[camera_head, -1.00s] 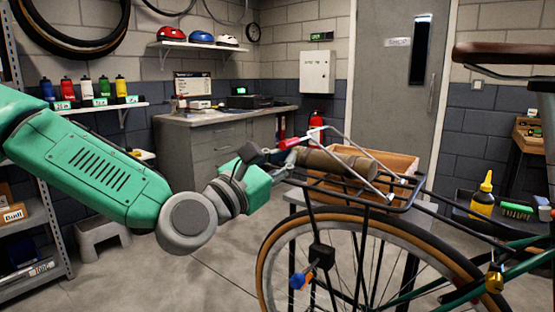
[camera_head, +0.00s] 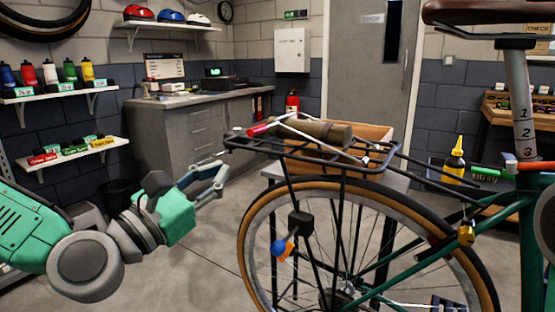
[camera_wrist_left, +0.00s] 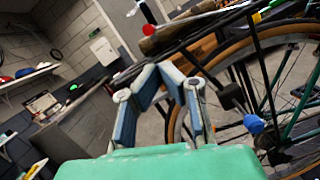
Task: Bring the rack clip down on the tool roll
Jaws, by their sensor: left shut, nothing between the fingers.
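The rack clip is a pale metal bar frame (camera_head: 330,146) with a red grip (camera_head: 262,129), on the black rear rack of the bicycle. It lies low across the brown tool roll (camera_head: 335,131); I cannot tell whether it presses on it. In the left wrist view the red grip end (camera_wrist_left: 149,29) shows near the top. My left gripper (camera_head: 221,170) is shut and empty, below and left of the rack, apart from the clip. Its fingers (camera_wrist_left: 158,72) also show in the left wrist view. My right gripper is out of view.
The rear wheel (camera_head: 250,225) and rack (camera_head: 300,153) stand right of my left gripper. A wooden box (camera_head: 372,131) sits behind the roll. A grey cabinet (camera_head: 200,130) is at the back. Open floor lies left of the wheel.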

